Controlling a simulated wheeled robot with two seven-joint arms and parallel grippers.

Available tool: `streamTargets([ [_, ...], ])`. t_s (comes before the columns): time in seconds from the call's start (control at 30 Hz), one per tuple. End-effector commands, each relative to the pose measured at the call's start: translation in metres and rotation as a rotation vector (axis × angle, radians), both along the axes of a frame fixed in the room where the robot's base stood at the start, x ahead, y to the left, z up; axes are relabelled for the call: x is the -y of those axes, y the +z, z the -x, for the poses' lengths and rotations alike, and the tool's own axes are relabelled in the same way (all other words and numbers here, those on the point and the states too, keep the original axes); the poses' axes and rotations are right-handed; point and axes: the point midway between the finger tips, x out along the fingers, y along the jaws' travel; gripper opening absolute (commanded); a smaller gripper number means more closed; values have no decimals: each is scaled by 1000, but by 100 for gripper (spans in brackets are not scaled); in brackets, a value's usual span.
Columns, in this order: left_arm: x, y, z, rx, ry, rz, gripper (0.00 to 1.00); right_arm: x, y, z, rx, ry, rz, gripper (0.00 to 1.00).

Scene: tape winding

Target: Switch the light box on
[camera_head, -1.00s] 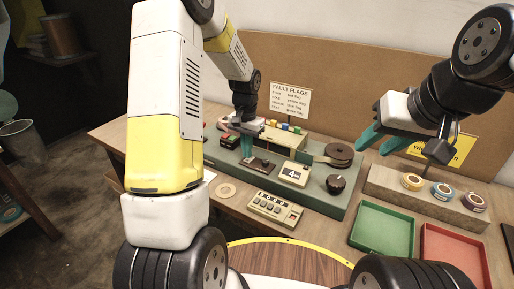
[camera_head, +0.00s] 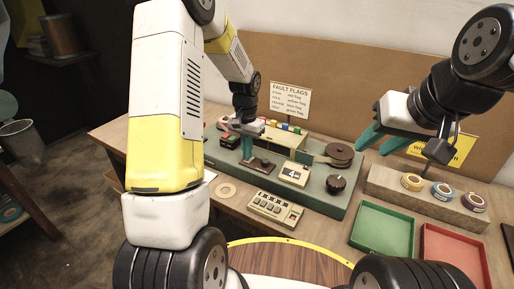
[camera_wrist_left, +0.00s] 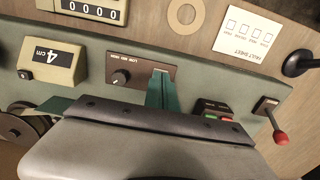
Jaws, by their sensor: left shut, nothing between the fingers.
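No label naming a light box is readable. A long cream box (camera_head: 287,142) stands at the back of the grey-green bench unit (camera_head: 318,203). My left gripper (camera_head: 247,158) points down at the unit, in front of that box. In the left wrist view its teal fingers (camera_wrist_left: 161,78) are together and empty, at the right part of a brown panel (camera_wrist_left: 137,72) with a black knob (camera_wrist_left: 121,77) marked LOW MID HIGH. The fingers hide what lies behind them; contact cannot be told. Green and red buttons (camera_wrist_left: 217,110) are beside them. My right gripper (camera_head: 381,142) is open and empty at the right.
A "4 cm" display (camera_head: 294,174), a counter box (camera_head: 275,208) and a dark reel (camera_head: 339,154) are near. A red-knobbed lever (camera_wrist_left: 280,137) stands beside the buttons. Green (camera_head: 383,252) and red (camera_head: 453,270) trays and tape rolls (camera_head: 442,191) lie at the right.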

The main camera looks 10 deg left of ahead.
Motion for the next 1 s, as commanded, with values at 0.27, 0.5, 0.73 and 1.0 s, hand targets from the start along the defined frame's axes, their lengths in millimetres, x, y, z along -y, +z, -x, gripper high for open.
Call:
streamTargets([
  [0.27, 0, -5, 0, -1, 0, 0, 0, 0, 0, 0, 0, 0, 0, 36],
  [0.5, 0, -8, 0, 0, 0, 0, 0, 0, 0, 0, 0, 0, 0, 36],
  [0.73, 0, -11, 0, 0, 0, 0, 0, 0, 0, 0, 0, 0, 0, 36],
  [1.0, 0, -12, 0, 1, 0, 0, 0, 0, 0, 0, 0, 0, 0, 36],
])
